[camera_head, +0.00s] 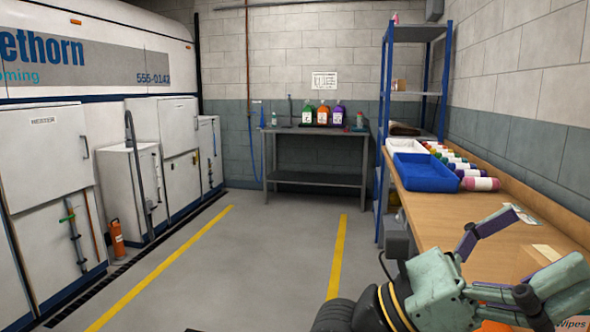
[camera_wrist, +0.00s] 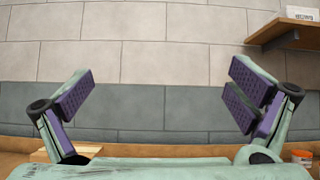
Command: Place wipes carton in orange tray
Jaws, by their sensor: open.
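My gripper (camera_head: 525,252) is at the lower right of the head view, over the wooden bench, with its purple-padded fingers spread and nothing between them. In the wrist view my gripper (camera_wrist: 165,92) is open too, facing the block wall. A salmon-coloured item labelled "Wipes" (camera_head: 572,323), likely the wipes carton, is cut off by the bottom right corner, close to my gripper. An orange patch (camera_head: 496,326) shows at the bottom edge below my gripper; it may be the orange tray, mostly hidden by my arm or out of frame.
The bench (camera_head: 436,200) holds a blue tray (camera_head: 428,184), a white tray (camera_head: 401,147) and several coloured bottles lying along the wall. A blue-framed shelf (camera_head: 412,34) stands behind. Left of the bench the floor (camera_head: 270,275) is clear.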

